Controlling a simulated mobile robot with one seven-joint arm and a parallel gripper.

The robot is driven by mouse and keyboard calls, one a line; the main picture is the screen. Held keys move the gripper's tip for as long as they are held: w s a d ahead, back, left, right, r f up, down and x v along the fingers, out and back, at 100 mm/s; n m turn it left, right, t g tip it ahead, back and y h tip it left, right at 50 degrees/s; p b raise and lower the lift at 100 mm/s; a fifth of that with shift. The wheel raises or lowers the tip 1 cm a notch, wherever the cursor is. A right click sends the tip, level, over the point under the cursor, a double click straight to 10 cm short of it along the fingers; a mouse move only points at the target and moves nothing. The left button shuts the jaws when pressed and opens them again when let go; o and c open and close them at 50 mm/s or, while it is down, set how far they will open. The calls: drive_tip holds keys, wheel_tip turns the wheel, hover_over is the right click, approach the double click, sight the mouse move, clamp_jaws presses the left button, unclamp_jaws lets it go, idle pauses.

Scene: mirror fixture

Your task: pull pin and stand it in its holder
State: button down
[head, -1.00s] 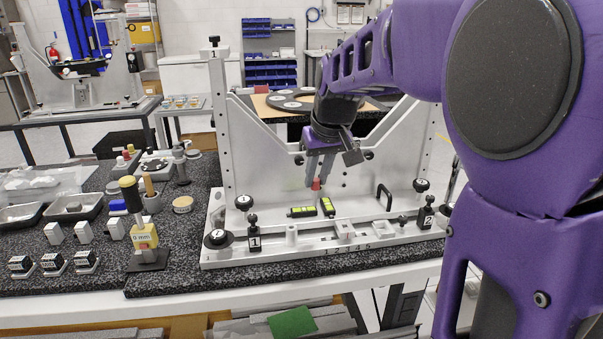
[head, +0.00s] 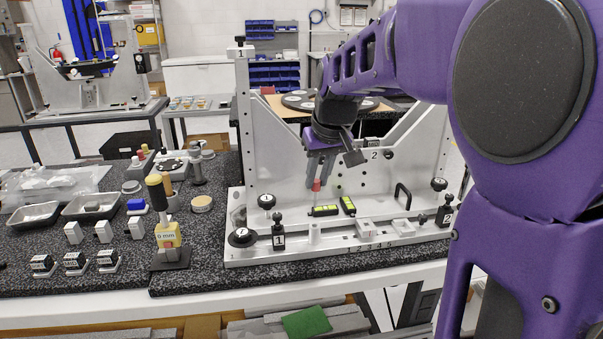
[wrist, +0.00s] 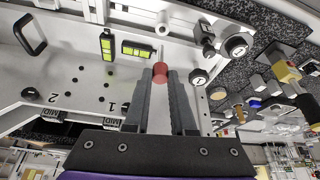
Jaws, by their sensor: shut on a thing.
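The pin has a red head (head: 316,186) and a thin pale shaft below it. My gripper (head: 318,178) points down and is shut on the red head, in front of the fixture's upright plate. In the wrist view the red head (wrist: 161,73) sits between the tips of my gripper (wrist: 167,80), with the shaft running on beyond them. A small white hollow post (head: 314,233), which looks like the holder, stands on the fixture's base ledge; it also shows in the wrist view (wrist: 163,29). The pin appears apart from this post. I cannot tell the exact gap.
Two yellow-green levels (head: 323,210) (head: 348,205) lie close below and right of the pin. Black knobs (head: 267,201), block 1 (head: 279,236) and a black handle (head: 402,195) stand around the base.

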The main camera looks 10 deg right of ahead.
sight(316, 206)
drive_tip(key=shift+f+b, duration=1.55)
drive_tip(key=shift+f, duration=0.5)
drive_tip(key=shift+f+b, duration=0.75)
drive_tip(key=shift+f, duration=0.45)
drive_tip(key=shift+f, duration=1.2)
drive_tip(key=c, duration=0.7)
unclamp_jaws()
